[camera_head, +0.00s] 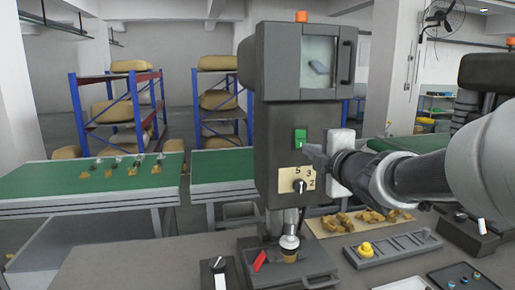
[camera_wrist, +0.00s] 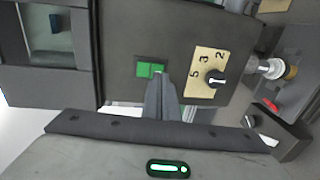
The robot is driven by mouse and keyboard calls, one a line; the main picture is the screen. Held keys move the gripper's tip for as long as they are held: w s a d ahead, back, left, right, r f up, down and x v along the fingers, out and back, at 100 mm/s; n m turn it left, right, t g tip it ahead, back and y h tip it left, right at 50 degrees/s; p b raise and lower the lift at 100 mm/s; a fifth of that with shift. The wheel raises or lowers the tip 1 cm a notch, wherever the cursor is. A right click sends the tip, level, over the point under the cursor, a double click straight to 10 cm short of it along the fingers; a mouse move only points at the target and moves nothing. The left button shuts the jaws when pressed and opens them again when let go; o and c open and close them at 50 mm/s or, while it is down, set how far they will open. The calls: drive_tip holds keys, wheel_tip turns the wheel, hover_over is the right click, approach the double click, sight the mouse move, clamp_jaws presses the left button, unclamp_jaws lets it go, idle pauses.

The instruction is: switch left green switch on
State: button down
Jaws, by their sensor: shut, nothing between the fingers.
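A green switch (camera_head: 300,137) is on the front of the dark machine column (camera_head: 268,150), above the cream dial plate. In the wrist view the green switch (camera_wrist: 150,70) shows two halves, the left one a little brighter. My gripper (camera_head: 309,151) comes in from the right with its fingers together and empty. Its tips are at the lower edge of the switch. In the wrist view my gripper (camera_wrist: 160,78) has its tips at the right half of the switch. I cannot tell whether they touch it. The tips hide part of the switch's lower edge.
A black knob (camera_head: 299,186) sits on a numbered plate just below the switch. A windowed head (camera_head: 319,62) overhangs the column. Trays and parts lie on the bench below.

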sight(301, 139)
drive_tip(key=shift+x, duration=1.45)
